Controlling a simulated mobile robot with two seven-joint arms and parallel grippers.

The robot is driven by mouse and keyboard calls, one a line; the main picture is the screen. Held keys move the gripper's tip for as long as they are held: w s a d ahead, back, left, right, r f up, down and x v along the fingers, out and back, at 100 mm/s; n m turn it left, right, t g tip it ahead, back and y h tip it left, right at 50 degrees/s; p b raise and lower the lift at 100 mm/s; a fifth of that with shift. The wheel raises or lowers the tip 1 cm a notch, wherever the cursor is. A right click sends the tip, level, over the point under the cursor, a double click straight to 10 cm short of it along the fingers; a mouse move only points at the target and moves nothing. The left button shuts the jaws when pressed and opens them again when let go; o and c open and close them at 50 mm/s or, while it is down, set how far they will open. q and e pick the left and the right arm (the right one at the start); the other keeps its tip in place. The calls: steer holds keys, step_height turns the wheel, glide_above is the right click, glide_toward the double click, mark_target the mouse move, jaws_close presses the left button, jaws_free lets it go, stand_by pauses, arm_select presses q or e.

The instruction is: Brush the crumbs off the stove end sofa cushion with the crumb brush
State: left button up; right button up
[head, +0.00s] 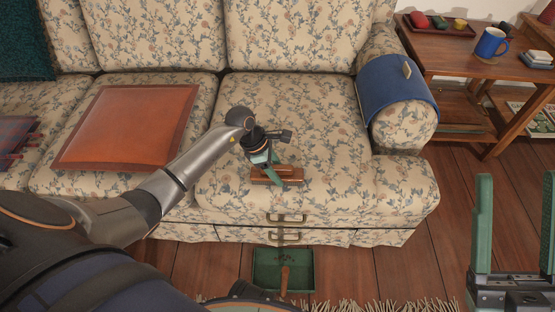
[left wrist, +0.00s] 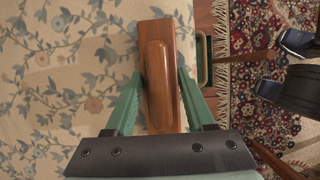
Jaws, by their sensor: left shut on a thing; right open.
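The crumb brush (head: 288,174) has a brown wooden back and handle. It lies low at the front of the right-hand sofa seat cushion (head: 310,110), which has a cream floral cover. My left gripper (head: 274,170) is shut on the brush; in the left wrist view its green fingers stand on both sides of the wooden grip (left wrist: 157,85). The bristles are hidden, and I cannot tell whether they touch the cloth. I cannot make out crumbs on this cushion. My right gripper (head: 517,180) is open and empty at the lower right. No stove shows.
A green dustpan (head: 261,262) with a wooden handle sits on the floor before the sofa. An orange leather pad (head: 127,127) lies on the middle seat. A blue cover (head: 396,95) drapes the right armrest. A wooden side table (head: 450,58) holds a blue mug (head: 491,43).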

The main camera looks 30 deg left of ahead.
arm_select(q)
steer(key=shift+s+d, duration=0.2)
steer(key=shift+s, duration=0.2)
steer(key=s+p, duration=0.1)
steer(key=s+d+p, duration=0.1)
steer(key=shift+s, duration=0.3)
steer(key=shift+s+d+f, duration=0.2)
steer(key=shift+s, duration=0.1)
steer(key=s+p, duration=0.1)
steer(key=s+d+p, duration=0.1)
steer(key=shift+s+r+p, duration=0.15)
steer(key=shift+s+p, duration=0.1)
steer(key=shift+p, duration=0.05)
steer(key=shift+s+d, duration=0.2)
steer(key=shift+s, duration=0.05)
